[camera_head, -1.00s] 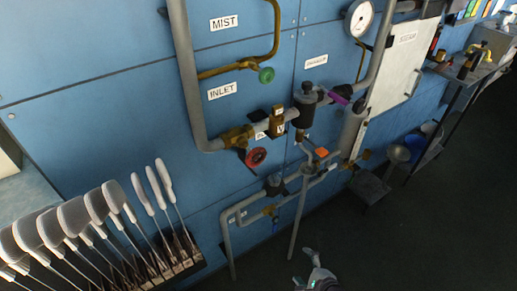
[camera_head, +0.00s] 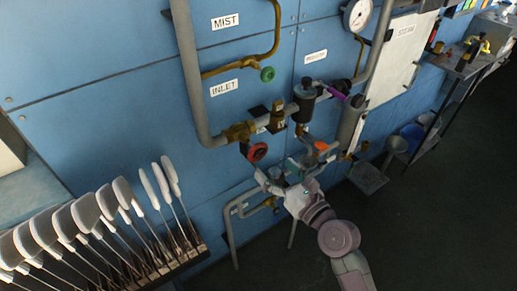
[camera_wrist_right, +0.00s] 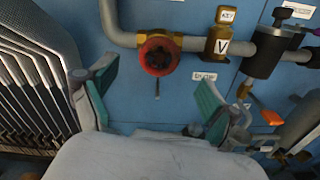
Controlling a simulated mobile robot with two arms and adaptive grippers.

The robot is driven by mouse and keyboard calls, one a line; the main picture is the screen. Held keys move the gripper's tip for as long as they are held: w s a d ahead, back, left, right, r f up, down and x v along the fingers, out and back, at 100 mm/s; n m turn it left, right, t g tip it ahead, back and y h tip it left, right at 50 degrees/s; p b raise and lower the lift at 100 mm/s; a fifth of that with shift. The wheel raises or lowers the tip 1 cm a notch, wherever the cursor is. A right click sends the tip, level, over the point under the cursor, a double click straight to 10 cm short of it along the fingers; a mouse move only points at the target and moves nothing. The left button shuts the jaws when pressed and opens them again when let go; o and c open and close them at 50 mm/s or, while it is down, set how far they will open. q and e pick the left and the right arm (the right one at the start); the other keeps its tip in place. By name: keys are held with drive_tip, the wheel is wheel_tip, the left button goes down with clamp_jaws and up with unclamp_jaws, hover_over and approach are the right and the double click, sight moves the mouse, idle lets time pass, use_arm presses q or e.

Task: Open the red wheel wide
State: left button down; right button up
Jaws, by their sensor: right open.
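The red wheel (camera_head: 257,152) sits on a brass valve (camera_head: 239,131) at the lower bend of the grey pipe under the INLET label. In the right wrist view the red wheel (camera_wrist_right: 158,57) faces the camera, ahead of and between my open fingers. My right gripper (camera_head: 268,178) is just below the wheel in the head view, and its green-padded fingers (camera_wrist_right: 158,105) are spread wide and empty in the wrist view. I see no contact with the wheel. My left gripper is not in view.
A green wheel (camera_head: 267,74) is on the brass pipe above. A black cylinder (camera_head: 304,95) and a brass block (camera_head: 277,115) stand right of the valve. Several grey-white paddles (camera_head: 90,215) stand in a rack at the left. The blue wall (camera_head: 110,120) is bare between.

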sight(260, 153)
drive_tip(key=x, duration=0.7)
drive_tip(key=shift+w+a, duration=0.2)
drive_tip(key=shift+w, duration=0.1)
drive_tip(key=c, duration=1.2)
